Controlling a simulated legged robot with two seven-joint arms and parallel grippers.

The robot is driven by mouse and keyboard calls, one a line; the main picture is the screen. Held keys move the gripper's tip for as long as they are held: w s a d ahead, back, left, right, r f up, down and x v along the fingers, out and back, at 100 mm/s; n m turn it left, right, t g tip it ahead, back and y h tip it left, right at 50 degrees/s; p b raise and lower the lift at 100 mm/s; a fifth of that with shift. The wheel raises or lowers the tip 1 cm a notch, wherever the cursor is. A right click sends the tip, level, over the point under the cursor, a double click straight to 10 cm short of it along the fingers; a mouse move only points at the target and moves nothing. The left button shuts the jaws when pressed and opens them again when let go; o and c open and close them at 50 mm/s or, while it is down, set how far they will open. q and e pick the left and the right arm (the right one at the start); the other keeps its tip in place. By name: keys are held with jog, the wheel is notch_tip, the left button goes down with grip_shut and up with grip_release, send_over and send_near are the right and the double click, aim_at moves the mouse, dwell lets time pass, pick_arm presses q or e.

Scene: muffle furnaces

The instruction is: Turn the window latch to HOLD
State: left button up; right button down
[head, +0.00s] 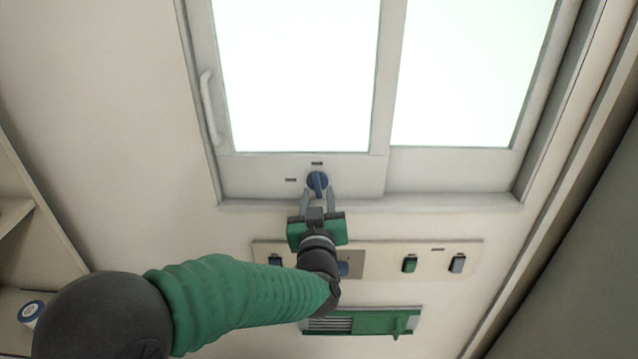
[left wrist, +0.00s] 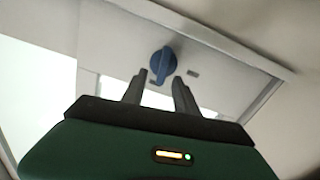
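The window latch is a blue round knob (head: 317,181) on the lower rail of the left sliding window pane. In the head view its grip bar stands roughly vertical. Small dark label marks sit above it and to its left, too small to read. My left gripper (head: 318,196) is just below the knob, its two fingers apart and pointing at it. In the left wrist view the knob (left wrist: 163,64) shows just beyond the open fingertips (left wrist: 157,82), with no clear contact. My right gripper is in neither view.
A white handle (head: 210,106) is on the window's left frame. Below the window is a switch panel (head: 433,252) with several switches, and a green vent unit (head: 375,322) below that. Shelves (head: 22,240) with a tape roll (head: 31,313) stand at the left.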

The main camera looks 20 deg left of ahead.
aim_at(316, 182)
pick_arm(q)
jog(key=w, duration=0.1)
jog(key=w+a, duration=0.2)
jog(key=shift+r, duration=0.25)
jog(key=shift+w+d, duration=0.2)
jog(key=shift+d, duration=0.2)
jog(key=shift+c, duration=0.6)
jog(key=c, duration=0.5)
jog(key=shift+a, duration=0.2)
grip_shut()
